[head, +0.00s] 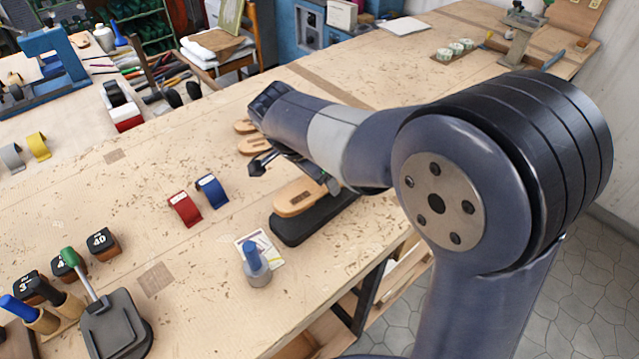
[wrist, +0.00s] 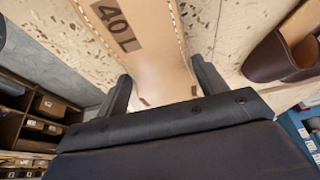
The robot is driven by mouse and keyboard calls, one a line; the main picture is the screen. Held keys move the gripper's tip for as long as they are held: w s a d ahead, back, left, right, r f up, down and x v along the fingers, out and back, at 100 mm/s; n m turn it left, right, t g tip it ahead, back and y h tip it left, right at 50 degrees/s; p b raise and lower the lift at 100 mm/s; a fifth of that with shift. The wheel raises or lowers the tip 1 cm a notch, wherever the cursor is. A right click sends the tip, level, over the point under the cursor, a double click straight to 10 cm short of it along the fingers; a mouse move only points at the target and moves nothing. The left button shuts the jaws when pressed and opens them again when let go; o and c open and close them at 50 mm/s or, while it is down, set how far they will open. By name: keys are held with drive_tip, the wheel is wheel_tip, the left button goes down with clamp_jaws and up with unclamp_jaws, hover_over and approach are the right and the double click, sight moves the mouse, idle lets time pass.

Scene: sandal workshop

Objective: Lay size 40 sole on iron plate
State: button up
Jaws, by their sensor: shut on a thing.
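My gripper (head: 292,172) is shut on a tan sole (head: 297,197), out over the bench. In the wrist view the sole (wrist: 143,55) lies between the two fingers and bears the dark mark "40 L". Its far end is out of frame. In the head view my arm hides part of it, and it overlaps a long black slab (head: 290,232); I cannot tell whether they touch.
A blue-topped jar (head: 256,265) on a card, red (head: 184,208) and blue (head: 212,190) straps lie between. Other soles (head: 253,145) lie behind my gripper. A brown leather item (wrist: 283,58) shows in the wrist view.

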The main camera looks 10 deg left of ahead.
sight(318, 188)
drive_tip(key=shift+f, duration=1.95)
drive_tip(key=shift+f, duration=0.15)
drive_tip(key=o, duration=1.1)
drive_tip(key=v, duration=1.2)
drive_tip(key=shift+r, duration=0.2)
